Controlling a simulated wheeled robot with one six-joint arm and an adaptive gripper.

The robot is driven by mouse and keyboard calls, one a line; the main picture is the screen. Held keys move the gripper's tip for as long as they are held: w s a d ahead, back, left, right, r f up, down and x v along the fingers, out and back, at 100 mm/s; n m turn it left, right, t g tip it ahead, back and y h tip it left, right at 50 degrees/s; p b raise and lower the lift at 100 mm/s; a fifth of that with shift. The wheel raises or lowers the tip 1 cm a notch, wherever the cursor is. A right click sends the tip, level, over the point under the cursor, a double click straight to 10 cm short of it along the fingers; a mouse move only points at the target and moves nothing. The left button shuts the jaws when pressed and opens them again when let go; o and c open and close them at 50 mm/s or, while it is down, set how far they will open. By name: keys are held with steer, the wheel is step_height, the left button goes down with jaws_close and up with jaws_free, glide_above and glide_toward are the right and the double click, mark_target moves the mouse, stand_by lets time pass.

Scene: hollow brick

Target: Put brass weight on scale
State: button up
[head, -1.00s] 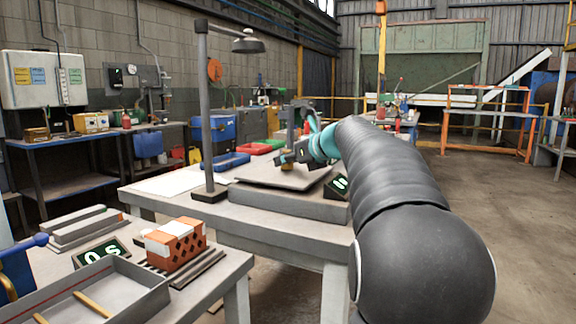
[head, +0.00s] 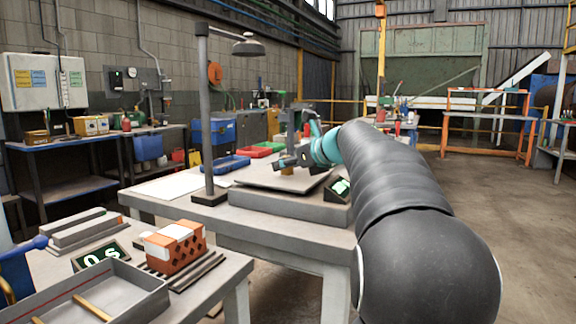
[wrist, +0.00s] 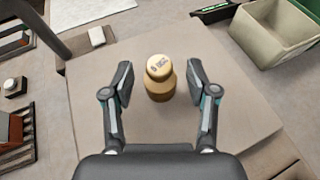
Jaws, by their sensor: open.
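The brass weight (wrist: 160,78) stands upright on the flat plate of the scale (wrist: 237,115) in the wrist view. My gripper (wrist: 161,85) is open, with one finger on each side of the weight and a visible gap to both. In the head view the small brass weight (head: 287,171) shows on the scale plate (head: 262,178), just under my gripper (head: 283,162). The scale's display (head: 341,187) glows green at its right front, too small to read surely. My arm hides part of the scale's right side.
A lamp post (head: 208,120) stands at the plate's left. A beige bin (wrist: 277,32) is close at the upper right in the wrist view. A hollow brick (head: 175,246) lies on the near bench.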

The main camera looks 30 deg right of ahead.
steer(key=v, duration=1.1)
steer(key=shift+s+d+r, duration=0.1)
steer(key=shift+s+r, duration=0.05)
steer(key=shift+r, duration=0.05)
